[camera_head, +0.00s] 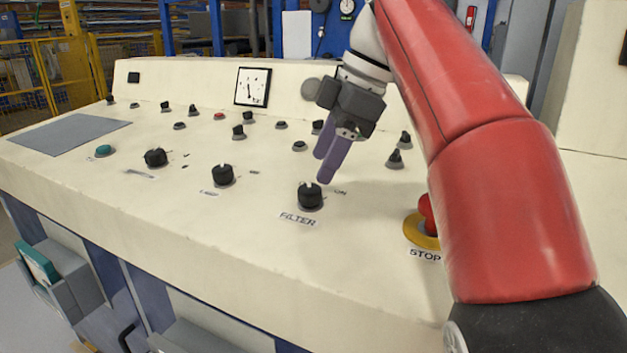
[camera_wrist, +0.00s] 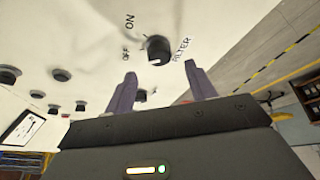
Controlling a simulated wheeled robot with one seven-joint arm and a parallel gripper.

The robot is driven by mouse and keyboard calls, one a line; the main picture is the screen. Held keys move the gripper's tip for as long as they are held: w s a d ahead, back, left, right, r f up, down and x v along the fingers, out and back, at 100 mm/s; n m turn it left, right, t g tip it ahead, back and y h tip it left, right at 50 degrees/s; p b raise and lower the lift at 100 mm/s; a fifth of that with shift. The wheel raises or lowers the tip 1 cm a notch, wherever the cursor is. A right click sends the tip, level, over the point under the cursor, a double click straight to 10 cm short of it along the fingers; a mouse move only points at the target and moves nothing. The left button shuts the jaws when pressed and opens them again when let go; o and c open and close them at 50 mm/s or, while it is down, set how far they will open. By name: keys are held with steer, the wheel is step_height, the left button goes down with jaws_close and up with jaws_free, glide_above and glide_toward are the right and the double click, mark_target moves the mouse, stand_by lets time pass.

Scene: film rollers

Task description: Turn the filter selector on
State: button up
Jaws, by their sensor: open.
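The filter selector (camera_head: 310,196) is a black round knob on the cream console, above the printed word FILTER. An ON label (camera_head: 341,192) stands to its right. In the wrist view the knob (camera_wrist: 159,49) shows a white mark on its lower-left edge, with the OFF label (camera_wrist: 126,53) to its left and ON farther up. The mark does not point at ON. My gripper (camera_head: 323,168) has two purple fingers, spread apart and empty, just above and behind the knob. In the wrist view the knob lies beyond the fingertips (camera_wrist: 160,69), apart from them.
A red stop button (camera_head: 426,208) on a yellow base sits to the right, close to my red arm. Another black selector (camera_head: 223,175) is to the left. Several small knobs and a square dial (camera_head: 252,86) are behind. The console front strip is clear.

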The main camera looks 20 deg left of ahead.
mark_target(311, 187)
steer(key=b+x, duration=0.2)
steer(key=x, duration=0.3)
steer(key=shift+f, duration=0.1)
steer(key=c, duration=1)
steer(key=shift+o, duration=0.2)
steer(key=shift+m, duration=0.4)
steer(key=m+t, duration=0.1)
steer(key=m, duration=0.1)
steer(key=m+t+b, duration=0.1)
steer(key=m, duration=0.1)
steer(key=shift+s+m+t+y, duration=0.15)
steer(key=shift+m+t+y, duration=0.15)
steer(key=m+t, duration=0.1)
steer(key=m, duration=0.3)
steer(key=shift+s+t, duration=0.1)
steer(key=shift+t, duration=0.3)
steer(key=shift+m+t+h+p, duration=0.3)
steer(key=shift+m+t+h, duration=0.1)
steer(key=shift+m, duration=0.8)
